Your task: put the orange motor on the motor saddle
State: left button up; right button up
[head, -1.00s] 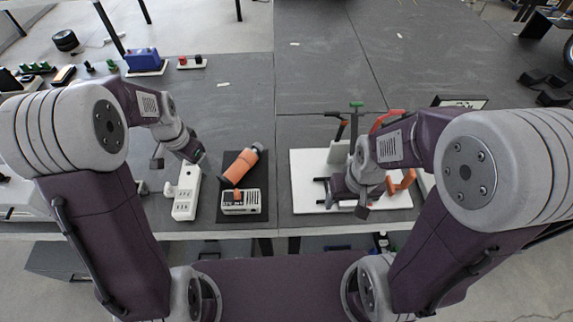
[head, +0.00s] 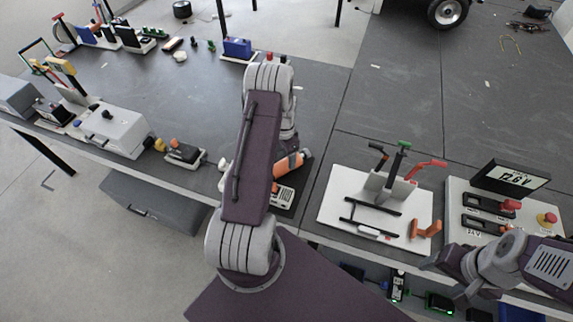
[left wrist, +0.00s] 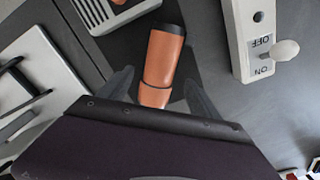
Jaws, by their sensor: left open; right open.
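The orange motor (head: 288,163) with a black end cap lies on a dark mat; my left arm partly hides it in the head view. In the left wrist view the motor (left wrist: 160,62) lies lengthwise, its near end between the spread fingers of my left gripper (left wrist: 157,92), which is open, with gaps on both sides. The head view hides that gripper behind my arm. A white board (head: 335,208) carries black rails and a grey block; the rails (head: 370,217) seem to be the motor saddle, and are empty. My right gripper (head: 448,272) is open and empty at lower right.
A meter panel (head: 510,178) stands to the right. A white switch box (left wrist: 240,35) and a grey device (left wrist: 118,10) lie near the motor.

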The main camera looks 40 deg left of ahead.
aim_at(285, 162)
pick_arm(q)
jog(key=shift+d+f, duration=0.1)
jog(key=shift+f, duration=0.25)
notch_tip(285, 162, down, 5)
jog(key=shift+s+f+p, duration=0.1)
jog(key=shift+p, duration=0.7)
jog(key=shift+f, duration=0.15)
grip_shut()
